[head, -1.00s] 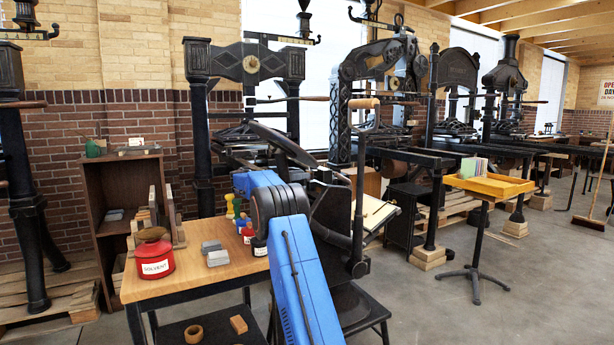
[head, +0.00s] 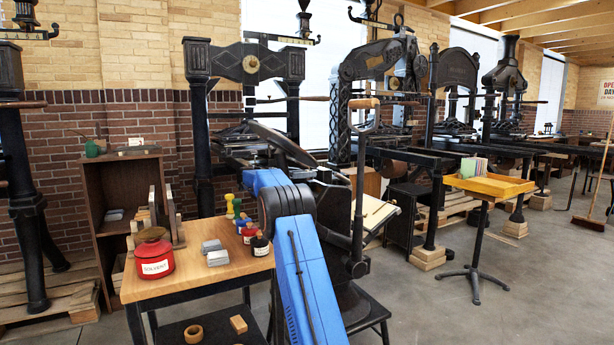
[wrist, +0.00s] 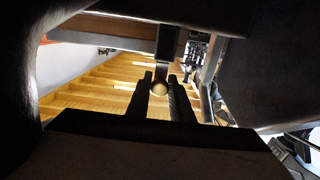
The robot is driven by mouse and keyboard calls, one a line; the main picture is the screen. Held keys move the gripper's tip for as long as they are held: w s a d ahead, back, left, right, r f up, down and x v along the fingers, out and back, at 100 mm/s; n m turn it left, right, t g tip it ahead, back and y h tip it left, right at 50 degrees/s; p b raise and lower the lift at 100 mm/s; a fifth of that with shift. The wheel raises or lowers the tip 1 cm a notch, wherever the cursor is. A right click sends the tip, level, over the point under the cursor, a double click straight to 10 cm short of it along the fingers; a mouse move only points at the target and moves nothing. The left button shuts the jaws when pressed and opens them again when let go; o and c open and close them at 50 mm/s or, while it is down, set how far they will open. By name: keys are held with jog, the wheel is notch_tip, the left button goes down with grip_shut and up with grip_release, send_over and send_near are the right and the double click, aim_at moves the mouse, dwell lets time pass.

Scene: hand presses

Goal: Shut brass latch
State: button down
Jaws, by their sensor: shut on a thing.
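The rest of the latch is too dark to make out. In the head view my blue arm reaches over the table's right side toward the black hand press (head: 250,62). My gripper and the latch cannot be made out there.
A wooden table (head: 200,275) holds a red solvent can (head: 154,262), grey blocks (head: 216,256) and small ink bottles (head: 260,245) close to my arm. A yellow tray stand (head: 490,187) is at right. The floor at right is mostly clear.

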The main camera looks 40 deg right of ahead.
jog(key=shift+s+d+r+t+y, duration=0.1)
jog(key=shift+d+t+y, duration=0.1)
jog(key=shift+y, duration=0.45)
jog(key=shift+d+r+t+y, duration=0.1)
jog(key=shift+d+y, duration=0.05)
jog(key=shift+y, duration=0.5)
jog(key=c, duration=1.6)
grip_release()
jog(key=v, duration=1.7)
jog(key=shift+a, duration=0.2)
